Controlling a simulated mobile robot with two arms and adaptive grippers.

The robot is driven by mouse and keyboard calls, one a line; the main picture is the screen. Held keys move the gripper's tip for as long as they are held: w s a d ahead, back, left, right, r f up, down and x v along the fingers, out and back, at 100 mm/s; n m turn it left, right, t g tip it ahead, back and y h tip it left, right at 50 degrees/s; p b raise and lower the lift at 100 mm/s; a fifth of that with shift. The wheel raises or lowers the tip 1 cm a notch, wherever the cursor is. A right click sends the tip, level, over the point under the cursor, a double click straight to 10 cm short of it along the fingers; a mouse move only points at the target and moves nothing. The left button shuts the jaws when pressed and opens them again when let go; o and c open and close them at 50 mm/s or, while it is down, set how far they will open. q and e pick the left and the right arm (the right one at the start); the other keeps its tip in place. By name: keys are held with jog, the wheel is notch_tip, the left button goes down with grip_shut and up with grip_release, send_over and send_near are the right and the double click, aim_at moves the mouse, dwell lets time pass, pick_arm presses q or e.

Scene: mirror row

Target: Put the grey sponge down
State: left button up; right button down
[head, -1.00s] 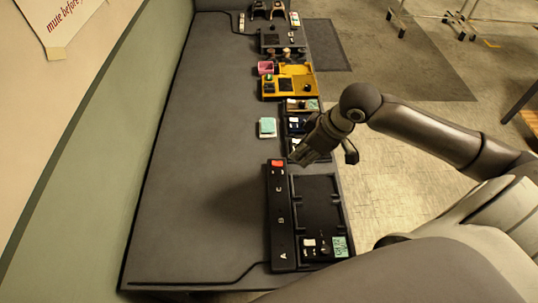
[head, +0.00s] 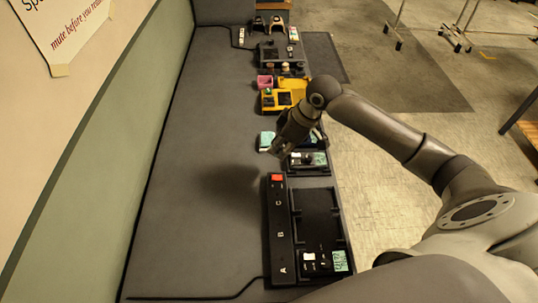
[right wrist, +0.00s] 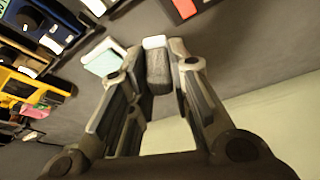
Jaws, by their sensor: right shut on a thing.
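My right gripper (head: 278,153) is over the long dark bench, beyond the near black tray and left of the tray row. In the right wrist view my right gripper (right wrist: 160,55) is shut on the grey sponge (right wrist: 159,74), a dark grey block with a pale end between the fingertips. The sponge hangs over the dark grey bench top. In the head view I cannot make out the sponge against the dark fingers. My left gripper is not in view.
A pale teal block (head: 266,141) lies just beyond my right gripper. A black strip with letters and a red end (head: 276,178) and a black tray (head: 318,208) are nearer. A yellow tray (head: 269,102) and pink box (head: 264,82) are farther. The bench's left side (head: 195,200) is clear.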

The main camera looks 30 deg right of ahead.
jog(key=w+f, duration=0.1)
jog(key=f, duration=0.1)
jog(key=w+a+f, duration=0.1)
jog(key=w+f, duration=0.2)
jog(key=shift+a+f, duration=0.25)
jog(key=shift+f, duration=0.1)
notch_tip(320, 180, down, 2)
jog(key=shift+f+p, duration=0.1)
jog(key=shift+p, duration=0.6)
jog(key=shift+f, duration=0.45)
jog(key=shift+f, duration=0.1)
jog(key=c, duration=1.6)
grip_release()
jog(key=b+v, duration=0.1)
jog(key=v, duration=1.1)
jog(key=shift+w+d, duration=0.1)
jog(key=shift+w, duration=0.05)
